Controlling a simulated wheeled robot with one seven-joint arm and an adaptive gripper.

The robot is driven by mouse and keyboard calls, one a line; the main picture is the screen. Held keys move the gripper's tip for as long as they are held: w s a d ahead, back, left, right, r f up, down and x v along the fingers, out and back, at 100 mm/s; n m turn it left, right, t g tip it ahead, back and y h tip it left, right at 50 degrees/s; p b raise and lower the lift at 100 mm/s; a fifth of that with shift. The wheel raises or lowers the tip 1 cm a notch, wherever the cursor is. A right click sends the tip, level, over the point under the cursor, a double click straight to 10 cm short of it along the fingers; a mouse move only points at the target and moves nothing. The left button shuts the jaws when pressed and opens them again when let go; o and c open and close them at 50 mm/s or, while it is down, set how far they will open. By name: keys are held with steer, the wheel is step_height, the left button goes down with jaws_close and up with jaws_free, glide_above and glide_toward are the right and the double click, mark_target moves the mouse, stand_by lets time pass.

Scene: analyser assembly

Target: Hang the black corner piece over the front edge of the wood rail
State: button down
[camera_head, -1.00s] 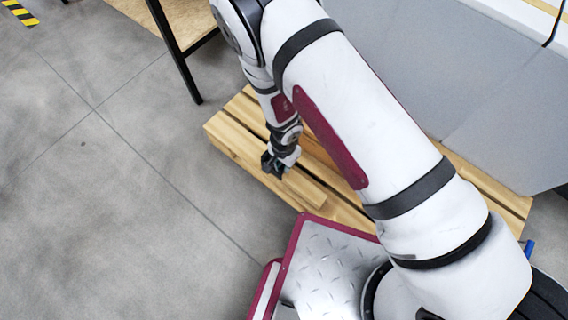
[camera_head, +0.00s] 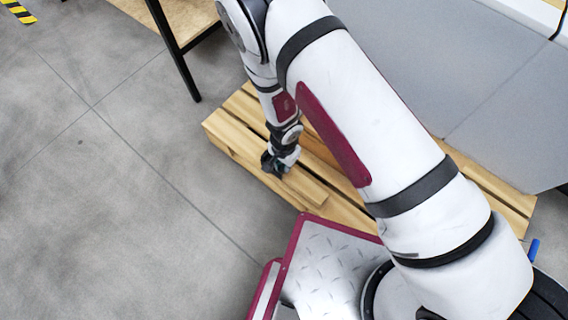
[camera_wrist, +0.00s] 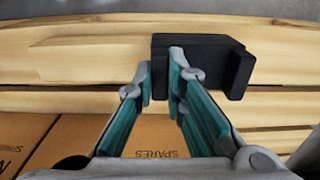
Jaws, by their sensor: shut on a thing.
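The black corner piece (camera_wrist: 210,52) shows in the wrist view at the fingertips. It has a flat part and a lip that bends down at its right end. My gripper (camera_wrist: 163,75) is shut on its left part, one teal finger on each side of a thin wall. The wood rail (camera_wrist: 88,58) lies behind and beneath the piece. I cannot tell whether the piece touches it. In the head view my gripper (camera_head: 274,166) is at the left end of the wood rail (camera_head: 307,187), and the piece is mostly hidden there.
A slatted wood pallet (camera_head: 232,140) lies under the gripper. A brown box marked SPARES (camera_wrist: 100,137) sits close below the fingers in the wrist view. A grey panel (camera_head: 470,80) stands to the right, and a black table leg (camera_head: 178,55) behind. The grey floor at left is clear.

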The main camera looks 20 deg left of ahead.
steer(key=shift+f+b, duration=1.25)
steer(key=shift+f, duration=0.1)
stand_by(0.5)
steer(key=c, duration=1.6)
jaws_free()
steer(key=shift+o, duration=0.2)
steer(key=shift+r, duration=0.15)
steer(key=shift+r+p, duration=2.9)
steer(key=shift+r, duration=0.5)
